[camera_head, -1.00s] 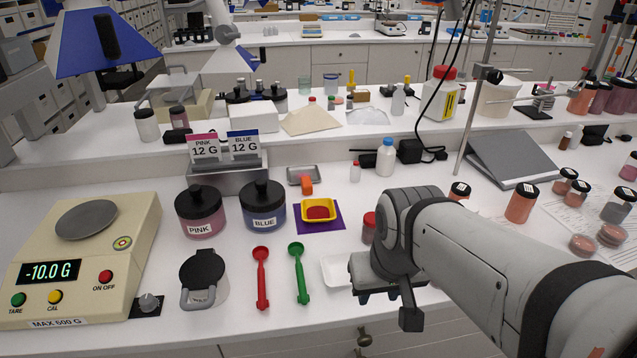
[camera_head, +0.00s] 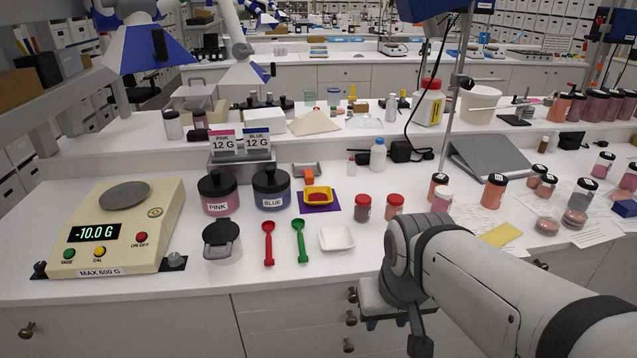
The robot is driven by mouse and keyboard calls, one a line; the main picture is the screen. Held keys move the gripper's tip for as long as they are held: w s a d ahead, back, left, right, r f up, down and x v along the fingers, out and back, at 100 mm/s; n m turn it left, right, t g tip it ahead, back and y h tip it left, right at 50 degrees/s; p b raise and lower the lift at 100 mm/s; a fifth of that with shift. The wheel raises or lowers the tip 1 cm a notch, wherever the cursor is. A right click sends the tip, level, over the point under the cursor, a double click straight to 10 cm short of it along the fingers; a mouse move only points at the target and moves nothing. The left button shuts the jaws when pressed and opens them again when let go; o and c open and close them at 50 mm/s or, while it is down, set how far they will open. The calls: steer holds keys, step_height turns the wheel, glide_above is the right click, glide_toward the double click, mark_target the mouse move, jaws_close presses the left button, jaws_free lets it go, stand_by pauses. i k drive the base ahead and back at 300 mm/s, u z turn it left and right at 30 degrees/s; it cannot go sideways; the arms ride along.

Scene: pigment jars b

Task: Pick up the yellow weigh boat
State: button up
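The yellow weigh boat (camera_head: 318,190) sits on a purple square mat (camera_head: 304,208) near the middle of the bench. My gripper (camera_head: 392,325) is at the lower right, in front of the bench's front edge and well apart from the boat. My arm hides most of it, and its fingers are too hidden to tell whether they are open or shut.
A white weigh boat (camera_head: 336,238) lies in front of the yellow one. Red (camera_head: 268,243) and green (camera_head: 301,240) scoops lie to its left. Pink (camera_head: 217,194) and blue (camera_head: 271,190) jars stand left of the mat, red-capped jars (camera_head: 363,208) to its right. A scale (camera_head: 118,225) is far left.

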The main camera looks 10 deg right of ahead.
mark_target(313, 196)
steer(key=u, duration=0.15)
steer(key=i, duration=0.9)
steer(key=z, duration=0.05)
